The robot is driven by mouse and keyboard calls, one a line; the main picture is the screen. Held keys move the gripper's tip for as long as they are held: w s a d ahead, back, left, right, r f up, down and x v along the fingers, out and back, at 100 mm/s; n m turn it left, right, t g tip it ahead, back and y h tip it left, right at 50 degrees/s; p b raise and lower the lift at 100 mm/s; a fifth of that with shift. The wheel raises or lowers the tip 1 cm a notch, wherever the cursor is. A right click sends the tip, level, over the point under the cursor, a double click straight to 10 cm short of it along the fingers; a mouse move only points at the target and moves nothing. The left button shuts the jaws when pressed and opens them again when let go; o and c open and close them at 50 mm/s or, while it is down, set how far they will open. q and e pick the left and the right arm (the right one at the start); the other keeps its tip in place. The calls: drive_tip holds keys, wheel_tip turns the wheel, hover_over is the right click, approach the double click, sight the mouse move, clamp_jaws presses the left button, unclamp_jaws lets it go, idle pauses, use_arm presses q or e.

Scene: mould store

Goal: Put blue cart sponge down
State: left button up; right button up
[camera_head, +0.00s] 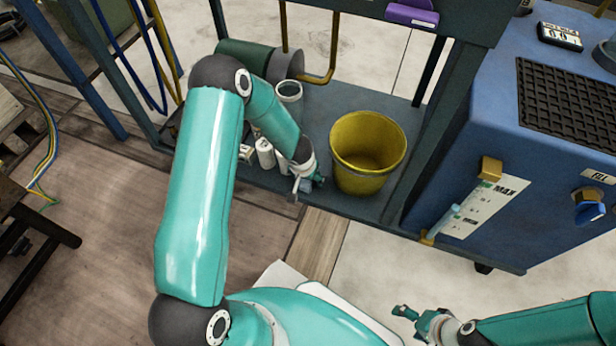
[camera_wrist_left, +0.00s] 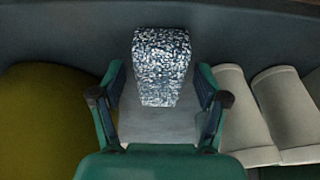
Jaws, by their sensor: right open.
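The blue cart sponge (camera_wrist_left: 162,65) is a speckled blue-and-white block, upright in the left wrist view. It stands between and just beyond the fingertips of my left gripper (camera_wrist_left: 160,88), with a narrow gap visible on each side. In the head view my left gripper (camera_head: 306,184) is low at the front edge of the cart's lower shelf, left of the yellow bucket; the sponge cannot be made out there. What the sponge's underside touches is hidden. My right gripper (camera_head: 420,322) is open and empty over the pale floor at the lower right.
The yellow bucket (camera_head: 367,150) stands on the lower shelf (camera_head: 325,110). A blue machine (camera_head: 500,150) stands at right. Bare floor lies in front of the shelf.

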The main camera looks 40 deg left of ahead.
use_arm(q)
drive_tip(key=shift+r, duration=0.1)
drive_tip(key=a+p+v, duration=0.1)
drive_tip(key=p+v, duration=0.6)
drive_tip(key=v, duration=0.5)
drive_tip(key=s+d+f+g+h, duration=0.1)
drive_tip(key=s+d+f+h, duration=0.1)
drive_tip(key=s+d, duration=0.6)
drive_tip(key=s+d+f+g+h, duration=0.1)
drive_tip(key=s+d+f+h, duration=0.1)
drive_tip(key=s+d, duration=0.6)
drive_tip(key=d, duration=0.3)
drive_tip(key=shift+s+m+h, duration=0.3)
drive_tip(key=shift+s, duration=0.05)
drive_tip(key=shift+d+r+p, duration=0.1)
drive_tip(key=shift+d+p, duration=0.05)
drive_tip(key=shift+p, duration=0.15)
